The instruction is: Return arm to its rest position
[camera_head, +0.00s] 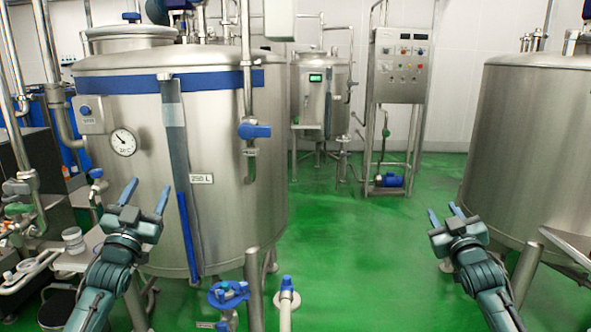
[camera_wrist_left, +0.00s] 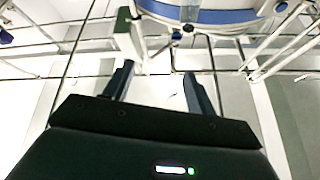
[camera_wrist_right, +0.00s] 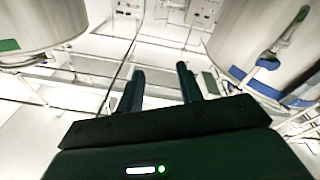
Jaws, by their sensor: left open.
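My left gripper (camera_head: 145,195) is raised in front of the large steel tank at the left of the head view. Its two blue-tipped fingers are spread, with nothing between them. In the left wrist view, the left gripper (camera_wrist_left: 158,85) also shows its fingers wide apart and empty. My right gripper (camera_head: 444,215) is raised over the green floor, just left of the right-hand tank. In the right wrist view, the right gripper (camera_wrist_right: 160,85) has its fingers apart and empty. Neither gripper visibly holds anything.
The large steel tank (camera_head: 225,150) with a blue band and dial fills the left. Another steel tank (camera_head: 535,130) stands at the right. A control cabinet (camera_head: 402,65) and a smaller tank (camera_head: 310,90) stand behind. Green floor (camera_head: 350,240) lies open between the tanks.

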